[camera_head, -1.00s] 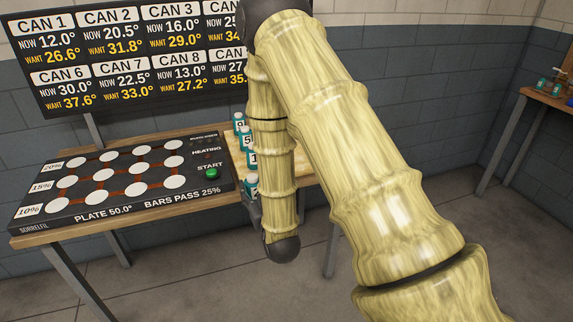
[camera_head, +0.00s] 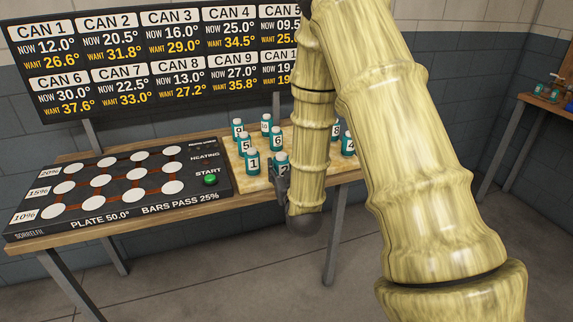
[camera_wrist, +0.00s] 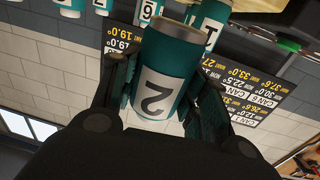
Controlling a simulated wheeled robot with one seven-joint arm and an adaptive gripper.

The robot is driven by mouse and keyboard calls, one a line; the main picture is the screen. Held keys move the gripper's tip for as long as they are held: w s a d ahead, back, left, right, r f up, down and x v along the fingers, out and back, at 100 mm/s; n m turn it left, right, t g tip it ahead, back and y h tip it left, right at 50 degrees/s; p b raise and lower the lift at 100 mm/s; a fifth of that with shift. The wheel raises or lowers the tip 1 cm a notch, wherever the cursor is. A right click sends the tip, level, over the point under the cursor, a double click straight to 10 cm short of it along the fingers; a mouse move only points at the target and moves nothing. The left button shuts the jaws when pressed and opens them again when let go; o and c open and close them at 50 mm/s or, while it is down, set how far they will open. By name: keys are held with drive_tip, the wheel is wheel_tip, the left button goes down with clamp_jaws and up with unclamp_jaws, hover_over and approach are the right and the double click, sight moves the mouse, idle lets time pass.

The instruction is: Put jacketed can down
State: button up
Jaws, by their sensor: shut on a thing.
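The can in my grip is teal with a white label reading 2 (camera_wrist: 158,92); the wrist view shows it between both fingers. In the head view this can (camera_head: 282,163) is at the front of the light wooden board (camera_head: 243,178), right of can 1 (camera_head: 252,162). My gripper (camera_wrist: 155,95) is shut on it. In the head view my gripper (camera_head: 281,180) is partly hidden by my arm. I cannot tell whether the can's base touches the board.
Several other numbered teal cans, such as can 5 (camera_head: 244,143) and can 6 (camera_head: 277,139), stand close behind. Can 4 (camera_head: 348,146) is at the right. The black heating plate (camera_head: 120,190) with white discs lies left. A sign (camera_head: 150,60) hangs behind.

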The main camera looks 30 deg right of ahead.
drive_tip(key=w+d, duration=0.3)
drive_tip(key=w+d+f+p, duration=0.1)
drive_tip(key=w+d, duration=0.2)
drive_tip(key=w, duration=0.1)
drive_tip(key=w+d+p, duration=0.1)
drive_tip(key=w+d, duration=0.2)
drive_tip(key=w, duration=0.1)
drive_tip(key=shift+w+d+f, duration=0.1)
drive_tip(key=shift+f, duration=0.05)
drive_tip(key=shift+w+d+f+p, duration=0.2)
drive_tip(key=shift+f+p, duration=0.1)
drive_tip(key=shift+f, duration=0.25)
drive_tip(key=shift+w+d+f+p, duration=0.15)
drive_tip(key=shift+w+f+p, duration=0.1)
drive_tip(key=shift+f, duration=0.85)
drive_tip(key=shift+f, duration=0.25)
drive_tip(key=o, duration=1.1)
drive_tip(key=shift+r, duration=0.1)
